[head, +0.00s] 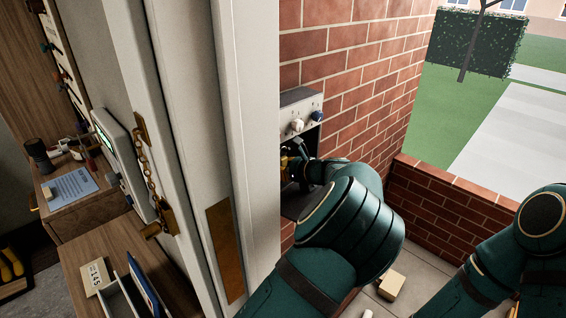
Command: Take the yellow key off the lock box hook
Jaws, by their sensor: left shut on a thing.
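The grey lock box (299,103) is mounted on the brick wall just past the door frame. It has a pale knob and a blue knob on its upper part. My left gripper (291,164) is at the lower part of the box, shut on the yellow key (285,161). Only a little yellow shows beside the fingers. The hook is hidden, so I cannot tell whether the key still hangs on it. My right arm is at the lower right, and its gripper is out of view.
The white door frame (247,120) stands close left of the box. A brass door chain (152,180) hangs there. A low brick wall (445,205) is at the right. A small beige block (391,286) lies on the paving. Wooden furniture (90,235) is at the left.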

